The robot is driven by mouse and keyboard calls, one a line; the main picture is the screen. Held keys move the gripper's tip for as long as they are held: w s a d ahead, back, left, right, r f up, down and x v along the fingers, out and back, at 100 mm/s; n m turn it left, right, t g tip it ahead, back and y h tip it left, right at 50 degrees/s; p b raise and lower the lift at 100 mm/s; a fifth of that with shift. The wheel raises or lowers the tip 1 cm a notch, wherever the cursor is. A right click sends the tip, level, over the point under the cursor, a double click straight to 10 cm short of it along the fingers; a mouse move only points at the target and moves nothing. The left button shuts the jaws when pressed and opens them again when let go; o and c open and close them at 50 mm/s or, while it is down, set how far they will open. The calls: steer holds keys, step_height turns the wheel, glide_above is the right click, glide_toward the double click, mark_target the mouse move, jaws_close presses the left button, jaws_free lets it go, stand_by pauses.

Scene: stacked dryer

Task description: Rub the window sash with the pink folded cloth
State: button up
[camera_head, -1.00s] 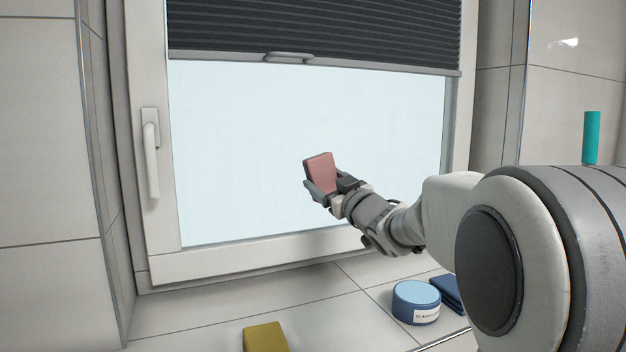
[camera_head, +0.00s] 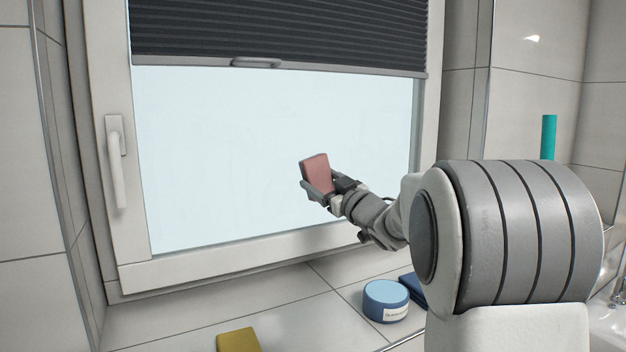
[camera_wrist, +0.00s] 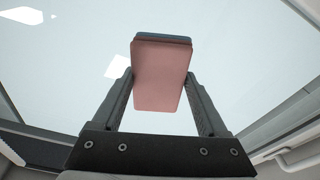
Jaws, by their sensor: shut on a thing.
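My gripper (camera_head: 320,188) is shut on the pink folded cloth (camera_head: 316,171), which sticks up from between the fingers. In the wrist view the pink cloth (camera_wrist: 160,78) sits between both fingers, with a dark blue-grey layer along its far edge. The window sash (camera_head: 240,258) is a white frame around a pale pane (camera_head: 230,150), with a handle (camera_head: 117,165) on its left side. The gripper and cloth are in front of the lower right part of the pane. I cannot tell whether the cloth touches the glass.
A dark pleated blind (camera_head: 280,35) covers the top of the window. On the tiled sill are a blue round tin (camera_head: 386,300), a dark blue folded item (camera_head: 412,288) partly hidden by my arm, and a yellow block (camera_head: 238,341). A teal cylinder (camera_head: 548,137) stands at right.

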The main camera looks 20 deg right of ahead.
mark_target(273, 181)
steer(key=d+p, duration=0.1)
steer(key=d, duration=0.3)
steer(key=shift+s+a+f+b, duration=0.1)
steer(key=shift+s+a+b, duration=0.15)
steer(key=shift+a+b, duration=1.3)
steer(key=shift+s+a+r+b, duration=0.1)
steer(key=shift+s+a+b, duration=0.35)
steer(key=shift+a, duration=2.15)
steer(key=shift+s+a+f+b, duration=0.1)
steer(key=shift+a+b, duration=1.05)
steer(key=shift+a, duration=0.9)
steer(key=shift+s+a+b, duration=0.15)
steer(key=shift+a+b, duration=0.2)
steer(key=shift+a, duration=0.4)
steer(key=shift+r+v, duration=0.2)
steer(key=shift+v, duration=1.25)
steer(key=shift+r+v, duration=0.2)
steer(key=shift+v, duration=1.25)
steer(key=shift+s+r, duration=0.1)
steer(key=shift+s, duration=0.05)
steer(key=v, duration=0.2)
steer(key=shift+s+r, duration=0.15)
steer(key=shift+s, duration=0.3)
